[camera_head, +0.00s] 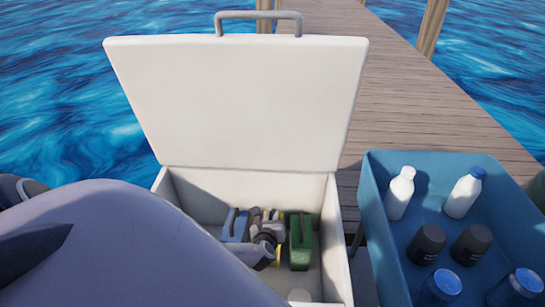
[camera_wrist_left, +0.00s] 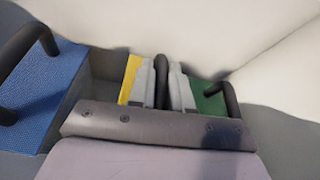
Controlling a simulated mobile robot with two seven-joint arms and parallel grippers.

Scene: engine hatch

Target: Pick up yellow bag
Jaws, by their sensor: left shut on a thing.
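The yellow bag (camera_head: 278,254) stands in the open white hatch box, mostly hidden by my left arm and gripper in the head view. Its yellow side also shows in the left wrist view (camera_wrist_left: 129,80). My left gripper (camera_head: 268,220) is over the bag, its grey fingers shut on the dark handle, one finger on each side; the fingers and handle also show in the left wrist view (camera_wrist_left: 162,85). I cannot tell whether the bag is off the box floor. My right gripper is not in view.
A blue bag (camera_head: 235,226) stands just left and a green bag (camera_head: 301,245) just right, both close by. The white lid (camera_head: 235,105) stands raised behind. A blue crate (camera_head: 378,215) with several bottles and dark jars stands to the right.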

